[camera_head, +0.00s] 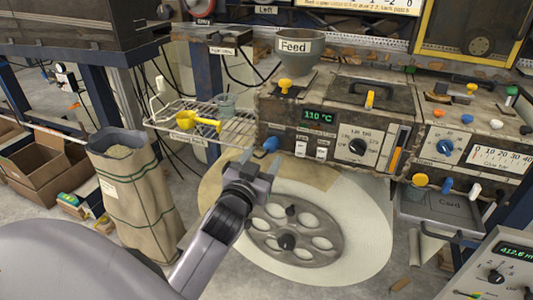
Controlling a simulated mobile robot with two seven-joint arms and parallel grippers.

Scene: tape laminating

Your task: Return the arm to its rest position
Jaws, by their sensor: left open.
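My left arm comes in from the lower left. Its gripper (260,160) is open, with its fingers spread toward the front of the machine panel. It is over the upper left part of a large pale roll (345,235) with a grey spoked hub (290,240). I see nothing between the fingers. A blue knob (271,144) on the panel is close beyond the fingertips in the picture; I cannot tell whether they touch. My right gripper is not in view.
The machine panel (330,135) has a "110 °C" display, switches and a dial. A "Feed" hopper (296,52) stands on top. A wire rack (235,130) holds a yellow scoop (197,121). A paper sack (130,180) and cardboard boxes (37,165) stand at left.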

